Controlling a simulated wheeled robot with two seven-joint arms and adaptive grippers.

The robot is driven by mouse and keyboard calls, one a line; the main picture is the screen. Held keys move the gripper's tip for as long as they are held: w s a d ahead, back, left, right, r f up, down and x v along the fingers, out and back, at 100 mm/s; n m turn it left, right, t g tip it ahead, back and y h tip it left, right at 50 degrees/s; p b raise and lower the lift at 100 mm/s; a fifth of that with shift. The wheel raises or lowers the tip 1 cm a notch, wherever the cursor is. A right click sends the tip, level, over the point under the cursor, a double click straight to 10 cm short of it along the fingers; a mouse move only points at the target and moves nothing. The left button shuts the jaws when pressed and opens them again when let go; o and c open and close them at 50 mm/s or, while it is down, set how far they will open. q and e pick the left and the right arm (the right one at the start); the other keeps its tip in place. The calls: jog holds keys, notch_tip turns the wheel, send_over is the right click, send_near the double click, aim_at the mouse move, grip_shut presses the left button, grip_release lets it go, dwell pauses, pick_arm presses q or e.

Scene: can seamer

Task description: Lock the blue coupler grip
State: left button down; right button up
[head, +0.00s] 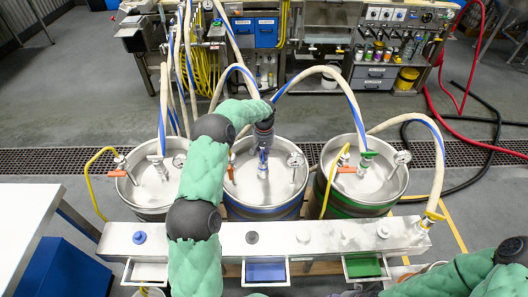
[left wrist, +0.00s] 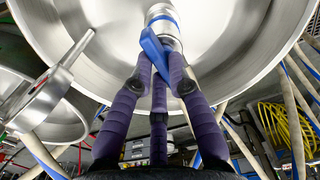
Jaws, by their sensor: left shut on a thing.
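The blue coupler grip (left wrist: 152,48) is a blue lever on the metal coupler (left wrist: 165,25) in the left wrist view. The coupler stands on the middle keg (head: 283,187), which has a blue band. My left gripper (head: 263,146) reaches down over this coupler in the head view. In the left wrist view, the purple fingers of my left gripper (left wrist: 160,72) are closed around the lower part of the blue grip. In the head view the gripper mostly hides the grip. My right gripper is not in view; only part of my right arm shows at lower right.
A left keg (head: 140,190) with an orange-handled valve and a right keg (head: 385,185) with a green grip stand on either side. Hoses arch over the kegs. A steel rail (head: 320,236) runs in front. A white table (head: 25,220) is at left.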

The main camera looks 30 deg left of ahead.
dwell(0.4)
pick_arm(q)
jog(key=c, duration=1.2)
grip_release()
notch_tip(320, 180, up, 12)
